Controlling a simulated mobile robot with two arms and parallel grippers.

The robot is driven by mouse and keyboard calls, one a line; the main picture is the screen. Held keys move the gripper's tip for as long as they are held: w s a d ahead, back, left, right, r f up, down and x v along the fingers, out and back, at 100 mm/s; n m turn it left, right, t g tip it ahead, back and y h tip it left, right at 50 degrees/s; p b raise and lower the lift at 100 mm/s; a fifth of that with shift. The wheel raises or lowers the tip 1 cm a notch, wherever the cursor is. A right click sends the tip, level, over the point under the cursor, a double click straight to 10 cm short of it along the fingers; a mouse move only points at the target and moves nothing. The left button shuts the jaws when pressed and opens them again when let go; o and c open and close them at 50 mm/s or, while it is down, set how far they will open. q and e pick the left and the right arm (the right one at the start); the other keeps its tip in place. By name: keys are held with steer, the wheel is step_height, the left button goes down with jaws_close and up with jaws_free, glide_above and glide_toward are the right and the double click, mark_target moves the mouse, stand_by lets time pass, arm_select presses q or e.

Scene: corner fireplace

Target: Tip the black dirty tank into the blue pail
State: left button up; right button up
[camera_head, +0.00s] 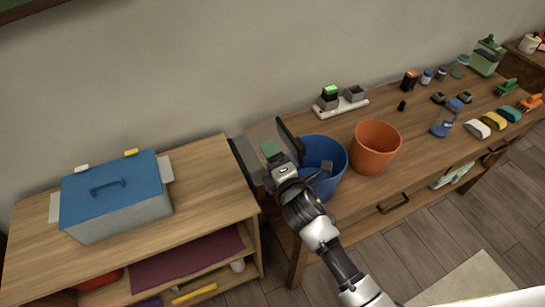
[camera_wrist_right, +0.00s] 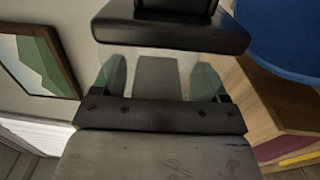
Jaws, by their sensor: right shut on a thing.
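My right gripper (camera_head: 272,150) is shut on the black dirty tank (camera_head: 290,140), just left of the blue pail (camera_head: 334,153). The tank shows as dark edges with a pale, see-through part between them. Gripper and arm hide part of it, and its tilt is hard to tell. The pail stands upright on the wooden table, its lower left hidden behind my arm. In the right wrist view a dark bar of the tank (camera_wrist_right: 170,35) lies across the top, beyond my gripper (camera_wrist_right: 160,75). My left gripper is not in view.
An orange pot (camera_head: 376,148) stands right of the pail. A low shelf (camera_head: 215,165) at left carries a blue-lidded box (camera_head: 112,195). Several small tools and sponges lie on the table's right part.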

steer(key=shift+m, duration=0.4)
steer(key=shift+m, duration=0.4)
steer(key=shift+r+m+p, duration=0.1)
steer(key=shift+m+p, duration=0.2)
steer(key=shift+m, duration=0.1)
steer(key=shift+r, duration=0.15)
stand_by(0.3)
steer(key=shift+r+m+p, duration=0.15)
steer(key=shift+m+p, duration=0.2)
steer(key=shift+m, duration=0.05)
